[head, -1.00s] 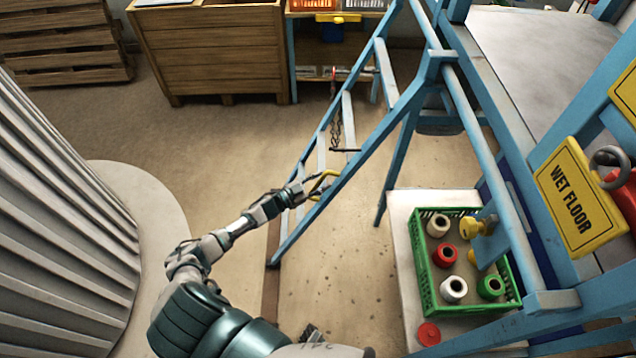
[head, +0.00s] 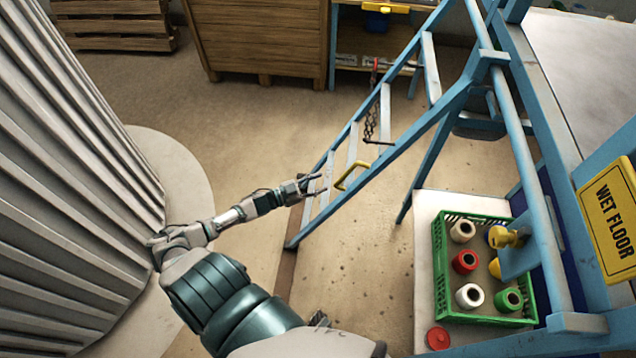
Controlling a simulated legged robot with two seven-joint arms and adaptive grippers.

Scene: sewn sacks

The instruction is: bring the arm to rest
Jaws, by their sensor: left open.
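My left arm comes in from the bottom and reaches up and right. Its left gripper (head: 314,186) is open and empty, with its fingers beside the blue stepladder's (head: 440,105) lower steps. A yellow handle-like loop (head: 345,180) hangs at the ladder's near rail, just right of the fingers; a gap shows between them. My right gripper is not in view.
A fluted column (head: 75,170) on a round base (head: 185,175) stands close left of my arm. At right, a green crate (head: 440,268) holds several thread cones. A wet floor sign (head: 610,215) hangs at far right. A wooden crate (head: 258,40) stands behind. Open floor lies between.

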